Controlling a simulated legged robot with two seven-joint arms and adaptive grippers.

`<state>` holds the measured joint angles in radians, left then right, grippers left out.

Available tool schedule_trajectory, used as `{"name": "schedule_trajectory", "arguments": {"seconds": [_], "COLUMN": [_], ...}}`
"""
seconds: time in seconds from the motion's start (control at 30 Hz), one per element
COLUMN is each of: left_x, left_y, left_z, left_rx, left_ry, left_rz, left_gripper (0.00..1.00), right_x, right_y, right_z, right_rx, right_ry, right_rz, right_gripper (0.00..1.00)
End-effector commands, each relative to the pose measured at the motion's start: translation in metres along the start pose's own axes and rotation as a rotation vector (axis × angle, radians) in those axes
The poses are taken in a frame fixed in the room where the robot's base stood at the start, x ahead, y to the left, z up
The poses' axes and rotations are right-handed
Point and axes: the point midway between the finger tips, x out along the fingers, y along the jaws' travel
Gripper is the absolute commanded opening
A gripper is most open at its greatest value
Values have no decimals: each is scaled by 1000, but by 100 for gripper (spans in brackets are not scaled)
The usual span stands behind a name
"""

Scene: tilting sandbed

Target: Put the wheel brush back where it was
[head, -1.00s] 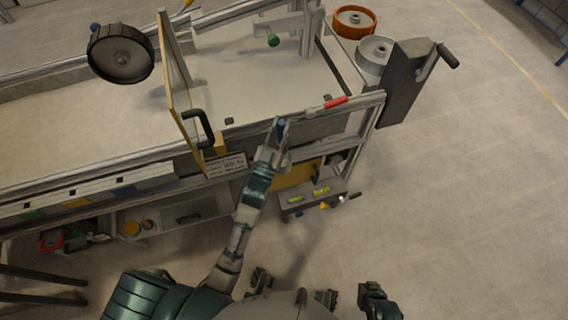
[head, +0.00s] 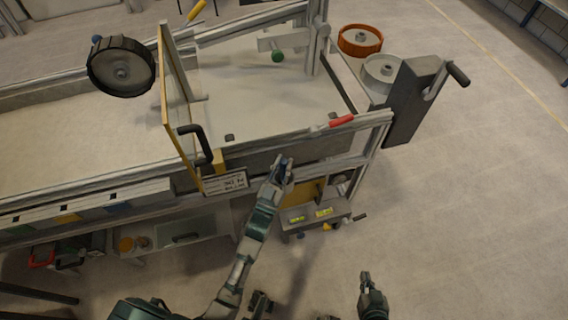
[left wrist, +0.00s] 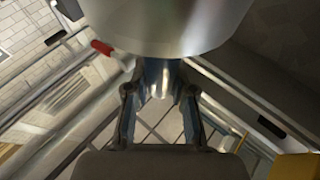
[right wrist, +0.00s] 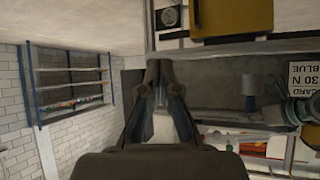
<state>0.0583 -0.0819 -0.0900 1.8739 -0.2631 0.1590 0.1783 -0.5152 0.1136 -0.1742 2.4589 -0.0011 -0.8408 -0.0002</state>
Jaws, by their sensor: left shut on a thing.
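My left gripper (head: 283,163) is at the near side of the sandbed, just outside its rail and right of the white label card. It is shut on the wheel brush, a thing with a blue part (head: 284,171) between the fingers. In the left wrist view, a large pale round part (left wrist: 165,22) fills the top above the fingers (left wrist: 158,95); much of the brush is hidden. My right gripper (head: 366,280) hangs over bare floor at the lower right. Its fingertips (right wrist: 162,72) look together and empty.
A red-handled tool (head: 341,120) lies on the near rail. The yellow-edged gate with a black handle (head: 196,143) stands to the left, beside a dark wheel (head: 120,68). A crank box (head: 415,95) is at the right. A small shelf (head: 315,215) juts out below. Floor at right is clear.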

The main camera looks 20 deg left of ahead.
Motion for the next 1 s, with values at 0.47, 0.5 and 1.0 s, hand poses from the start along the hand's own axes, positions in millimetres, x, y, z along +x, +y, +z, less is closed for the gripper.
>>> {"name": "schedule_trajectory", "arguments": {"seconds": [0.47,0.5,1.0], "left_x": [0,0,-85], "left_y": [0,0,0], "left_z": [1,1,0], "left_rx": [0,0,-1], "left_ry": [0,1,-4], "left_rz": [0,0,0], "left_gripper": [49,49,49], "right_x": [2,2,-5], "right_y": [0,0,4], "right_z": [-1,-1,16], "right_rx": [0,0,1], "right_ry": [7,7,-95], "right_rz": [-1,-1,10], "right_gripper": [0,0,0]}}
